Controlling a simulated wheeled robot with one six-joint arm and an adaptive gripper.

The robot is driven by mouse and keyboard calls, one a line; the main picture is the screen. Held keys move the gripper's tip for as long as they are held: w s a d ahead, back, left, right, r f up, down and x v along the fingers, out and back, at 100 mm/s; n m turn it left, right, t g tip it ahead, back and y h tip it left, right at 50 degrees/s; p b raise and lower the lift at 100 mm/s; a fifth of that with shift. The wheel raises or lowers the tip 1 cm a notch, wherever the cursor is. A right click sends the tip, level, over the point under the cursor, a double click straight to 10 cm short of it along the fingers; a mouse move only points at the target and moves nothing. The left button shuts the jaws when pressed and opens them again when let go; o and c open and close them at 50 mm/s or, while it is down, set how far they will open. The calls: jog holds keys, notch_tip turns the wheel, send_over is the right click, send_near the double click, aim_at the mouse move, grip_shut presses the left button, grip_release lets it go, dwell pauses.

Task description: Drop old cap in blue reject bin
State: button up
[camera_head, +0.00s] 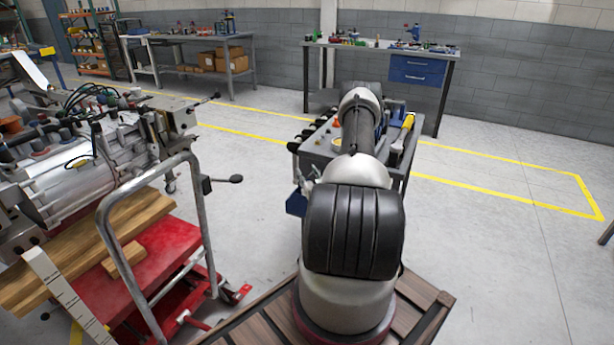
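A small blue bin (297,203) hangs low at the left side of the tool cart, partly hidden behind my arm. Its inside does not show. Small grey parts show just above the bin; I cannot tell what they are. My arm reaches away from me over the cart, and its links hide much of the cart. My gripper cannot be made out. No old cap can be made out.
The grey tool cart (322,150) carries small items and a yellow-handled tool (407,122). At left, a metal chassis assembly (90,165) rests over wooden boards on a red lift cart (150,262) with a grey handle (103,225). Floor to the right is clear.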

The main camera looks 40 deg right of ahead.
jog(key=v, duration=1.2)
jog(key=shift+f, duration=0.1)
dwell(0.7)
